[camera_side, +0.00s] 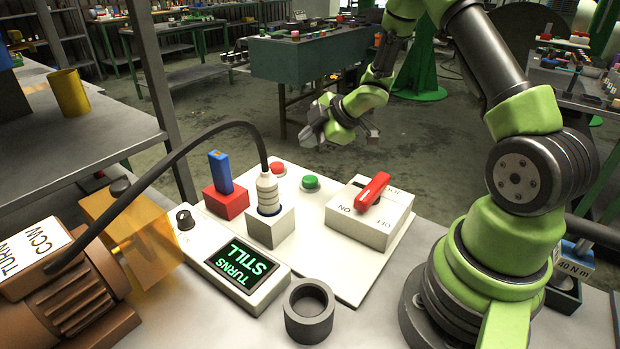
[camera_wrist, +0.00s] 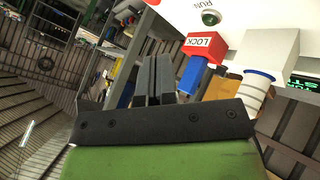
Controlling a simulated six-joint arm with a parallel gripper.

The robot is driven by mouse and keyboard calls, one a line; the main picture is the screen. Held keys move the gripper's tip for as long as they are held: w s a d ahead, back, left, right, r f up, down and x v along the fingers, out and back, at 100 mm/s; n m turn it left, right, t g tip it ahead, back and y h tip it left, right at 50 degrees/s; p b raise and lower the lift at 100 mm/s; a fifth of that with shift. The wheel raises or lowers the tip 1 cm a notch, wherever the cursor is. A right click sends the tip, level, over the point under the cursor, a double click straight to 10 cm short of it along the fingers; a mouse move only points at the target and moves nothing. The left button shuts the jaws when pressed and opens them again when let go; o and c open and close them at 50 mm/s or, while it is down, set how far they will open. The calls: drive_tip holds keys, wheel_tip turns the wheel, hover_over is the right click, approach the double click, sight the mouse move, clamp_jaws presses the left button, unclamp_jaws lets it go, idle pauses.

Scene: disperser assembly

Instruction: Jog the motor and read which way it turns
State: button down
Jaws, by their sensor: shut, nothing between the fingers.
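The brown finned motor (camera_side: 70,300) lies at the lower left, with a label (camera_side: 28,255) reading TURN CCW. A display box (camera_side: 247,267) reads TURNS STILL. A green button (camera_side: 311,182) and a red button (camera_side: 277,168) sit on the white panel; the green one appears labelled RUN in the wrist view (camera_wrist: 211,17). A black cable runs from the motor to a white ribbed plug (camera_side: 267,190), seated in a pale block. My gripper (camera_side: 312,132) is shut and empty, beyond the panel's far edge. Its fingers (camera_wrist: 155,78) show in the wrist view.
A red LOCK block (camera_side: 226,202) holds an upright blue piece (camera_side: 220,172). A switch box (camera_side: 368,222) carries a red handle (camera_side: 373,191). A black knob (camera_side: 185,219), an amber cover (camera_side: 150,250) and a dark ring-shaped cup (camera_side: 309,311) stand nearby. The panel's right front is clear.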

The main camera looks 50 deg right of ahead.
sight(310, 180)
drive_tip(key=shift+f, duration=3.2)
drive_tip(key=shift+f, duration=0.1)
drive_tip(key=shift+f, duration=0.3)
drive_tip(key=shift+f, duration=0.9)
drive_tip(key=shift+r, duration=0.2)
idle(0.4)
drive_tip(key=shift+r, duration=1.1)
drive_tip(key=shift+r, duration=2.5)
